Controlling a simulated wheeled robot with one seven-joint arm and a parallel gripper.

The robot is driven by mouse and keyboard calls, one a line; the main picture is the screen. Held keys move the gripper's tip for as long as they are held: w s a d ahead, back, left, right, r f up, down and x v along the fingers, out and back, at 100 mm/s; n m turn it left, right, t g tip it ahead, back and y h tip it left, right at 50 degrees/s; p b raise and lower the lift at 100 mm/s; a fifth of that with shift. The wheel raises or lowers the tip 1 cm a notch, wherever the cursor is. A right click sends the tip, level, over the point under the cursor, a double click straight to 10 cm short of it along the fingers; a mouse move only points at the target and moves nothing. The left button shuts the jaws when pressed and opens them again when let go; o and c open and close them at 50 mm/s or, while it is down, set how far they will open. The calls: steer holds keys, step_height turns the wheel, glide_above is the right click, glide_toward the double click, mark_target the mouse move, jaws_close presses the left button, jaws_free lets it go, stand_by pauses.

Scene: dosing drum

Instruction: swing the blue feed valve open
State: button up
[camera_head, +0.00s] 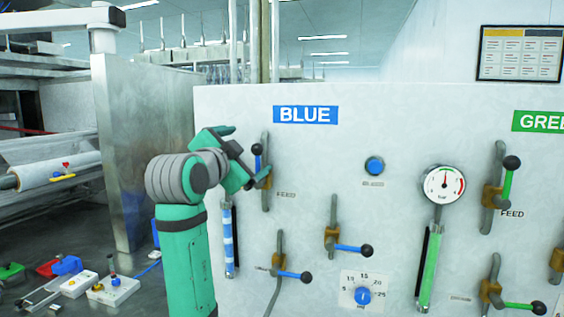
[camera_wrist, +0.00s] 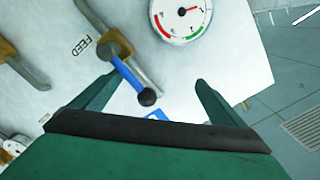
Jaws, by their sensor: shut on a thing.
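The blue feed valve (camera_head: 258,163) is on the left of the white panel, below the BLUE sign. It has a brass body on a vertical pipe and a blue lever with a black knob. The lever points up, roughly along the pipe. My gripper (camera_head: 245,158) reaches it from the left and is shut on the lever. In the wrist view the blue lever (camera_wrist: 126,73) with its black knob lies between the fingers of my gripper (camera_wrist: 155,85), nearer the left finger. The exact contact is hard to see.
Two lower blue-lever valves (camera_head: 350,248) (camera_head: 292,275) have levers pointing right. A blue button (camera_head: 374,166), a pressure gauge (camera_head: 443,187) and a blue dial (camera_head: 363,297) are on the panel. The green FEED valve (camera_head: 496,190) is farther right. A metal partition (camera_head: 140,150) stands behind my arm.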

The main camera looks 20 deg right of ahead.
steer(key=d+v, duration=0.1)
steer(key=v, duration=0.7)
steer(key=shift+s+a+r, duration=0.2)
steer(key=shift+s+a, duration=0.05)
steer(key=shift+s, duration=0.35)
steer(key=shift+w, duration=0.1)
